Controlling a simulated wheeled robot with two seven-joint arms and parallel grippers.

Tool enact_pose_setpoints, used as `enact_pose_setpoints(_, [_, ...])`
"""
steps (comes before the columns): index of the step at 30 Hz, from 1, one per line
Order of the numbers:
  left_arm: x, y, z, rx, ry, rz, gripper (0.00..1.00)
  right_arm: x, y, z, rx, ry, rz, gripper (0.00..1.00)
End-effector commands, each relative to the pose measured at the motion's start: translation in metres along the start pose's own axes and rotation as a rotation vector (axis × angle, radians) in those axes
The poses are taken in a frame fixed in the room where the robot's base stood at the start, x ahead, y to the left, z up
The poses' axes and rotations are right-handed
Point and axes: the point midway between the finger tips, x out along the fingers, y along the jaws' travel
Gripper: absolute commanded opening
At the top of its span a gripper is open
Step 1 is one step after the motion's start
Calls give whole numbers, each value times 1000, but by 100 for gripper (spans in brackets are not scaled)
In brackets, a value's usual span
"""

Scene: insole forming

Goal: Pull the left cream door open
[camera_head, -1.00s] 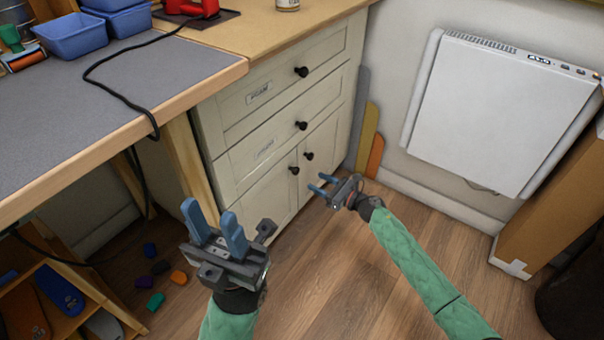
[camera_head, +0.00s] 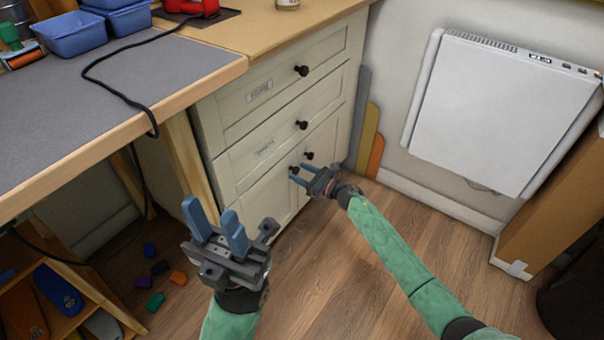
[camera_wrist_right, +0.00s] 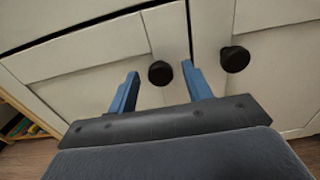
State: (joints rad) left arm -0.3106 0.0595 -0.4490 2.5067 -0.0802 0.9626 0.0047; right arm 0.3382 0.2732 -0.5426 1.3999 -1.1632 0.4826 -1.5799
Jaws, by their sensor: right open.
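The left cream door (camera_head: 255,207) is shut at the bottom of the cream cabinet, beside the right door (camera_head: 322,150). Its dark round knob (camera_head: 293,170) is near its upper right corner. My right gripper (camera_head: 297,173) is at this knob with its blue fingers pointing at the door. In the right wrist view, the left door's knob (camera_wrist_right: 160,73) shows between the two open fingers, with gaps on both sides. The right door's knob (camera_wrist_right: 235,59) is outside the fingers, to the right. My left gripper (camera_head: 209,209) is open and empty in front of the cabinet, left of the right gripper.
Two drawers with dark knobs (camera_head: 301,71) are above the doors. A workbench (camera_head: 150,75) with a black cable is at the left. A white panel heater (camera_head: 500,110) and a cardboard box (camera_head: 550,200) are at the right.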

Motion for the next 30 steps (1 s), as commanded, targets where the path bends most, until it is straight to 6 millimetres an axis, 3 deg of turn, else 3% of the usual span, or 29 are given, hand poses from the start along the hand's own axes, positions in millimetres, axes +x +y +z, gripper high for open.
enact_pose_setpoints(3, [0,0,0,0,0,0,36,0,0,0,0,0,0,46])
enact_pose_setpoints(10, [0,0,0,0,-1,0,36,0,0,0,0,0,0,1])
enact_pose_setpoints(20, [2,0,1,3,-4,2,36,-7,1,0,1,1,-21,0])
enact_pose_setpoints(30, [11,-2,-2,36,-19,15,36,-52,15,2,3,2,-172,0])
